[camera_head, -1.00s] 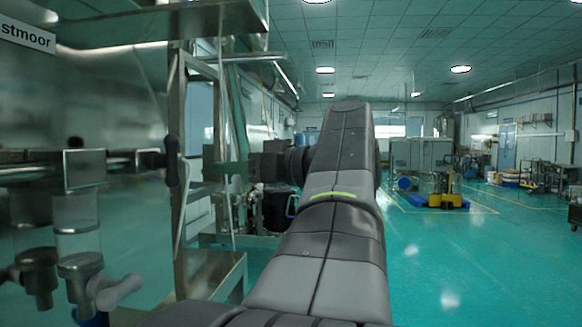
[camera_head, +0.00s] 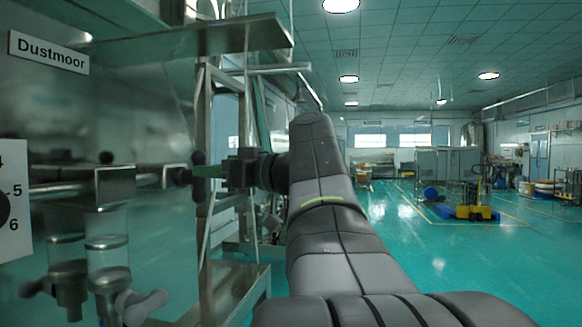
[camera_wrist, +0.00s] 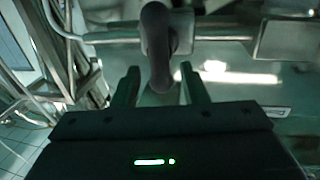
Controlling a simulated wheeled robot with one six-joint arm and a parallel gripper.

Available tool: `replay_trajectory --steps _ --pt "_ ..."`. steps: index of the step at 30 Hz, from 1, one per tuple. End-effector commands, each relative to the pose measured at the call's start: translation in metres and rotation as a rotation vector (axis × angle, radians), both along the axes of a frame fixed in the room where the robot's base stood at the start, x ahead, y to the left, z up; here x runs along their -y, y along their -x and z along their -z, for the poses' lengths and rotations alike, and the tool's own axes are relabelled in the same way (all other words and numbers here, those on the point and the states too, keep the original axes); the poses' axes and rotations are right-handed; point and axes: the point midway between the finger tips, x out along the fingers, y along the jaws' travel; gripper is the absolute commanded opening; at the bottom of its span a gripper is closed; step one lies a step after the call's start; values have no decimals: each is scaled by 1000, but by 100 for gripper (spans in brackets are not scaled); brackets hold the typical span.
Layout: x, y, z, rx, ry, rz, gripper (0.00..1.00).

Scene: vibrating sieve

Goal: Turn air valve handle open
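The black valve handle (camera_head: 199,178) stands upright at the right end of a metal pipe fitting (camera_head: 150,177) on the left machine. In the wrist view the handle (camera_wrist: 157,40) is a dark rounded bar. Its lower end lies between the two fingers of my gripper (camera_wrist: 160,70), with a gap seen on each side.
A clear cylinder with a pale grey knob (camera_head: 143,303) sits below the pipe. A metal frame post (camera_head: 203,250) and shelf (camera_head: 190,42) stand close to my gripper. The green floor (camera_head: 420,270) at right is open.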

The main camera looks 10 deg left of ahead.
Motion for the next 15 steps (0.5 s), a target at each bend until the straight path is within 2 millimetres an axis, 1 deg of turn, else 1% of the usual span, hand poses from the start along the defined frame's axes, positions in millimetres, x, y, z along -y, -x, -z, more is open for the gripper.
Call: replay_trajectory --steps 1,6,10,15 --pt "-8 -2 -1 -1 1 -4 40" --pt "-27 -7 -1 -1 0 -2 40" --pt "-36 -10 0 0 1 0 40" --pt "-40 -11 0 0 1 1 40"
